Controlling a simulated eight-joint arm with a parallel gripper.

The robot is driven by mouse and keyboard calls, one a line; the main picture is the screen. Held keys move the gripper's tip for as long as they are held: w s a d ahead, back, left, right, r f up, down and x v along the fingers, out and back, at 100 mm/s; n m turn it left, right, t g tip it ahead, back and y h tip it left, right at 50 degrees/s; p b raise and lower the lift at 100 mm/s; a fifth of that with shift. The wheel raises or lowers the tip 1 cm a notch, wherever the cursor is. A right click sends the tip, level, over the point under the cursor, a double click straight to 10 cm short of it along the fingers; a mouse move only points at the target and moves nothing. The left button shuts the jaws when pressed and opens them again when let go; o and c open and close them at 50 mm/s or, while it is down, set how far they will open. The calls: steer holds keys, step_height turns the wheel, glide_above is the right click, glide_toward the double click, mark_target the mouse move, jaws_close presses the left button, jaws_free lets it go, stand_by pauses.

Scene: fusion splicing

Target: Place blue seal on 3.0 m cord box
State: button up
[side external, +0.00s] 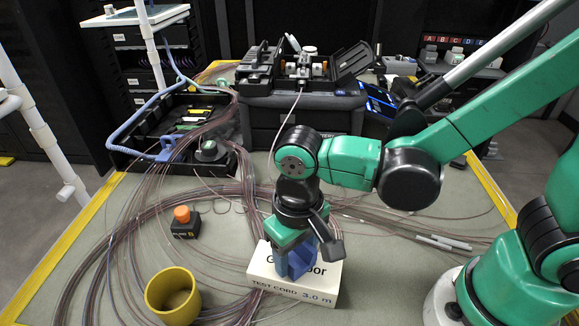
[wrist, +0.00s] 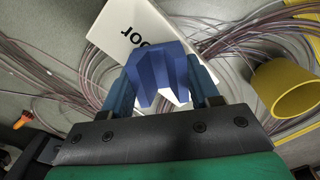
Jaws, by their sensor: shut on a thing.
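The white cord box (side external: 318,285), printed "TEST CORD 3.0 m", lies on the table at the front centre. My gripper (side external: 297,262) points down over the box's top. It is shut on the blue seal (wrist: 160,72), a ribbed blue block held between the two fingers in the wrist view. The seal also shows in the side view (side external: 301,262), at the top face of the box. I cannot tell whether the seal touches the box. The box (wrist: 136,30) shows beyond the seal in the wrist view, with part of its lettering hidden.
A yellow cup (side external: 172,297) stands left of the box. A small black block with an orange knob (side external: 183,217) sits behind the cup. Loose coiled cables (side external: 120,240) cover much of the table. A black tray (side external: 160,135) and a fusion splicer (side external: 300,75) stand at the back.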

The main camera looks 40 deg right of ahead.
mark_target(296, 259)
steer(key=shift+f, duration=0.15)
steer(key=o, duration=1.3)
steer(key=shift+c, duration=0.2)
step_height(296, 259, up, 12)
steer(key=w+d+f+t, duration=0.1)
steer(key=d+t, duration=0.2)
steer(key=d, duration=0.4)
steer(key=w+d+f+t, duration=0.2)
steer(key=d+t, duration=0.2)
steer(key=d, duration=0.3)
steer(key=shift+w, duration=0.25)
steer(key=shift+a, duration=0.1)
